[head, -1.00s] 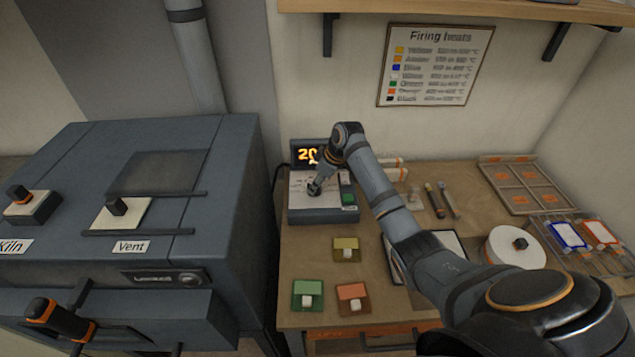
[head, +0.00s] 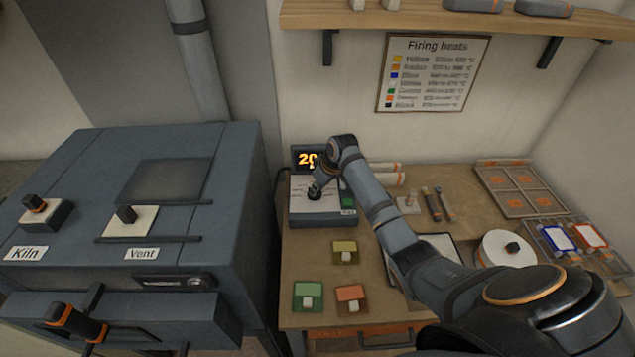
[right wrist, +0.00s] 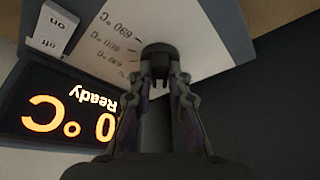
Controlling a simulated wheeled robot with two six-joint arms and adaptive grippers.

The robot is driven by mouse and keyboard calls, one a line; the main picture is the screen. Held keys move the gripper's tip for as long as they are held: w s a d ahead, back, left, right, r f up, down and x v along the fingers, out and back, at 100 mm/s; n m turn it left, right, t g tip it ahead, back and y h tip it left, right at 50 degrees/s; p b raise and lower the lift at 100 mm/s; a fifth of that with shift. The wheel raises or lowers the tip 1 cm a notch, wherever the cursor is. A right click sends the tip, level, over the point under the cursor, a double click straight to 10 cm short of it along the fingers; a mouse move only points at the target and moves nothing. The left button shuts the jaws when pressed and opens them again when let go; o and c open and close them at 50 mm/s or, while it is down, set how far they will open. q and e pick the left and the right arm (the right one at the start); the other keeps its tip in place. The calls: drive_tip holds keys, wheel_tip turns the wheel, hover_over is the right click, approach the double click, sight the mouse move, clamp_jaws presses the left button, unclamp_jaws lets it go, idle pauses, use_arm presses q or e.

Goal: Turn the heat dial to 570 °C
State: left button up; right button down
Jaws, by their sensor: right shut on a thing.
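The heat controller (head: 300,214) is a grey box with a white dial face, at the back left of the workbench. Its display (head: 305,158) glows orange with "20", the rest covered by my arm. In the right wrist view the display (right wrist: 62,118) is upside down and shows "0 °C" and "Ready". My right gripper (head: 315,188) is shut on the dark dial knob (right wrist: 158,54), pointing down at it. Printed temperature marks (right wrist: 118,42) on the dial face appear upside down beside the knob. The knob's pointer is hidden. My left gripper is not in view.
A kiln (head: 130,250) with a vent knob stands left. A Firing heats chart (head: 433,73) hangs on the wall. A green button (head: 347,202) sits on the controller.

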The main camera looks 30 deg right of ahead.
drive_tip(key=shift+a+r+m+h+p, duration=0.15)
drive_tip(key=shift+r+m+h+p, duration=0.15)
drive_tip(key=shift+m+p, duration=0.7)
drive_tip(key=shift+f+m+h+p, duration=0.2)
drive_tip(key=shift+m+h+p, duration=0.1)
drive_tip(key=shift+m+p, duration=0.4)
drive_tip(key=c, duration=1.3)
unclamp_jaws()
drive_tip(key=v, duration=1.1)
drive_tip(key=shift+s+r, duration=0.3)
drive_tip(key=shift+s, duration=0.05)
